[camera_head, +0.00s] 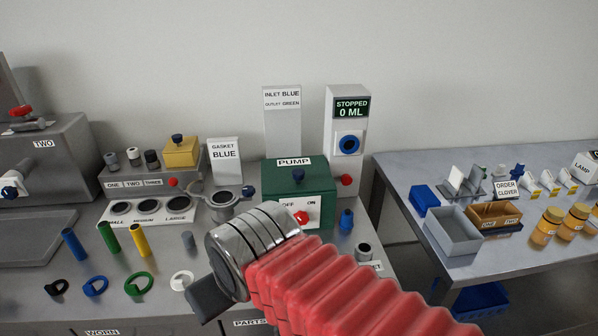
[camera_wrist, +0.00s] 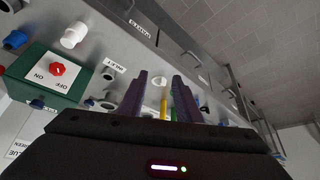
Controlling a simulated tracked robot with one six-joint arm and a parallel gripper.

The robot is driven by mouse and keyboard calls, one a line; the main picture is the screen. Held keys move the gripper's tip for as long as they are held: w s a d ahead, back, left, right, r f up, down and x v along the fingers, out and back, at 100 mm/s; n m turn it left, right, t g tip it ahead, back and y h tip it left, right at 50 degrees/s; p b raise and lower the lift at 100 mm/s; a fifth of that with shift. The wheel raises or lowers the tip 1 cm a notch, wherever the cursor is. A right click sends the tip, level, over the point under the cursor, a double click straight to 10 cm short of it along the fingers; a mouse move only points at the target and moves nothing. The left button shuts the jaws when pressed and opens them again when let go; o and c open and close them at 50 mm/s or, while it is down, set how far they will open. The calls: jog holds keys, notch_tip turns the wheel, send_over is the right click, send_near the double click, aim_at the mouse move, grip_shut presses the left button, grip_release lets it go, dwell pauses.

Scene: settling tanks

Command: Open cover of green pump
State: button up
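The green pump (camera_head: 325,190) is a box on the bench in the middle of the head view. It has a PUMP label, a blue knob (camera_head: 298,175) on its lid and a red switch (camera_head: 302,217) on a white OFF/ON plate. The lid looks closed. In the wrist view the green pump (camera_wrist: 30,68) lies at the left, off to the side of the fingers. My gripper (camera_wrist: 159,75) is open, its two dark fingers apart with nothing held between them. In the head view my wrist and arm stand in front of the pump, partly covering its lower front.
A grey funnel-like holder (camera_head: 225,200) stands left of the pump. Colored cylinders (camera_head: 139,238) and rings (camera_head: 139,284) lie further left. A STOPPED 0 ML panel (camera_head: 351,108) stands behind right. A blue plug (camera_head: 346,220) stands at the right. A second table (camera_head: 400,170) holds trays and jars.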

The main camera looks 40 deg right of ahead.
jog(key=o, duration=0.3)
jog(key=shift+w, duration=0.1)
jog(key=shift+o, duration=0.8)
jog(key=shift+f+m, duration=0.25)
jog(key=shift+m, duration=0.15)
jog(key=w+d+f+m+t+y, duration=0.25)
jog(key=w+d+m+y, duration=0.8)
jog(key=m, duration=0.85)
jog(key=d+m+t+h, duration=0.7)
jog(key=d+m, duration=0.7)
jog(key=d, duration=1.5)
jog(key=t, duration=0.2)
jog(key=shift+d+f+t, duration=0.25)
jog(key=shift+d+t, duration=0.05)
jog(key=shift+t, duration=0.05)
